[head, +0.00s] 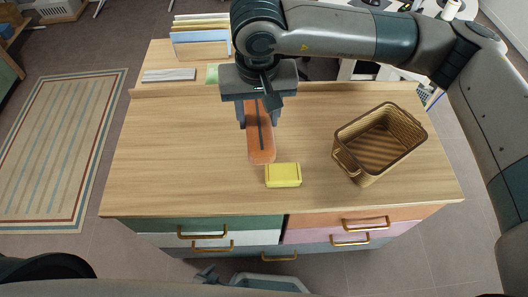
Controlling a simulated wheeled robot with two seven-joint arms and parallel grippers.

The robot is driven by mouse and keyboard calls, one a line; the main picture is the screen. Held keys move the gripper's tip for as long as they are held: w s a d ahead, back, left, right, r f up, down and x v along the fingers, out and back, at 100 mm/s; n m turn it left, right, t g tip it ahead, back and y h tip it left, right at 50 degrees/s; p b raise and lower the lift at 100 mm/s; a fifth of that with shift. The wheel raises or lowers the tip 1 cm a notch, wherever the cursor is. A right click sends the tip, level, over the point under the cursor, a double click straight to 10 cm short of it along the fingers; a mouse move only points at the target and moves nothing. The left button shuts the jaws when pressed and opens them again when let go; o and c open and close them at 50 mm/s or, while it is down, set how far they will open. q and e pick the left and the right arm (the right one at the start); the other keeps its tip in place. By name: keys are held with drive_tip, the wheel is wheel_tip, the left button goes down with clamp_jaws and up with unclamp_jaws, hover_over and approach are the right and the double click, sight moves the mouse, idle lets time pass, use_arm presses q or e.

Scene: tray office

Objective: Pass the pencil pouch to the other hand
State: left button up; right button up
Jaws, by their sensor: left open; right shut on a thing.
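The pencil pouch (261,150) is a long orange-coral pouch with a dark strip down its middle. My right gripper (258,121) is shut on its far part, above the wooden desk. The near end of the pouch points towards me, just behind a yellow block. I cannot tell whether the pouch touches the desk. My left gripper (207,276) is low at the bottom edge, in front of the drawers and well apart from the pouch. Only a small dark part of it shows; it is open and holds nothing that I can see.
The yellow block (283,175) lies on the wooden desk (180,150) near the pouch. A brown wicker basket (345,160) stands at the right. A file holder (200,45) and a grey slab (169,75) are at the back left. The desk's left side is clear.

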use_arm(q)
drive_tip(key=w+d+r+t+h, duration=0.2)
drive_tip(key=w+d+r+t, duration=0.1)
drive_tip(key=d+r, duration=0.55)
drive_tip(key=w+d+r+t+h, duration=0.2)
drive_tip(key=w+d+r, duration=0.1)
drive_tip(key=d+r, duration=0.55)
drive_tip(key=w+d+r+n+t, duration=0.1)
drive_tip(key=d+r+n+t, duration=0.15)
drive_tip(key=r, duration=0.75)
drive_tip(key=w+d+r+n+t, duration=0.1)
drive_tip(key=d+r+n, duration=0.25)
drive_tip(key=r, duration=0.65)
drive_tip(key=w+d+r+n+t, duration=0.1)
drive_tip(key=d+r+n+t, duration=0.2)
drive_tip(key=r, duration=0.7)
wheel_tip(320, 180, up, 10)
drive_tip(key=r+y, duration=0.1)
drive_tip(key=y, duration=0.1)
drive_tip(key=s+a+r+m+y, duration=0.3)
drive_tip(key=a+r+y, duration=0.4)
drive_tip(key=a, duration=0.3)
drive_tip(key=shift+s+r+m+y, duration=0.2)
drive_tip(key=shift+r+m+y, duration=0.1)
drive_tip(key=shift+r+m, duration=0.25)
